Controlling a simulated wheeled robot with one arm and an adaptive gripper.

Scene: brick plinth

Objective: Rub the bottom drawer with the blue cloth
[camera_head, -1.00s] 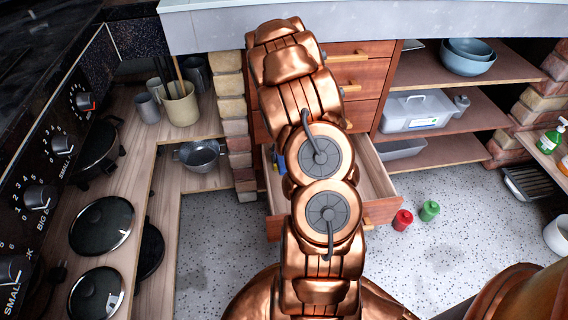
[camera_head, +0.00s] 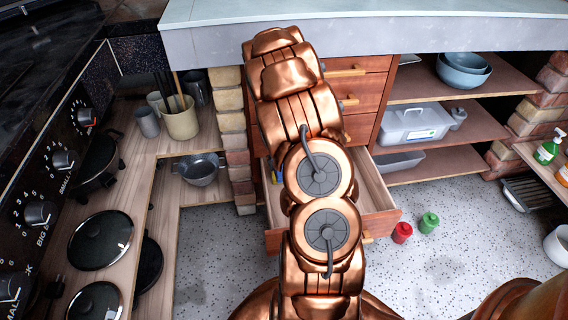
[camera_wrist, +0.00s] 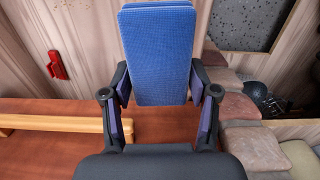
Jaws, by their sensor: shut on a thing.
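My gripper (camera_wrist: 160,86) is shut on the blue cloth (camera_wrist: 160,50), a flat, ribbed blue block between its fingers in the wrist view. The bottom drawer (camera_head: 378,190) stands pulled open below the other drawers in the head view, its pale wooden inside partly hidden by my arm. In the wrist view, the cloth is over pale wood of the drawer inside (camera_wrist: 55,25); I cannot tell whether it touches. The head view hides my gripper behind my arm.
A red item (camera_wrist: 57,66) lies in the drawer at the left of the wrist view. Closed drawers (camera_head: 365,95) rise above it. A red bottle (camera_head: 402,232) and a green bottle (camera_head: 428,222) stand on the floor to the right. A brick pillar (camera_head: 236,140) stands left.

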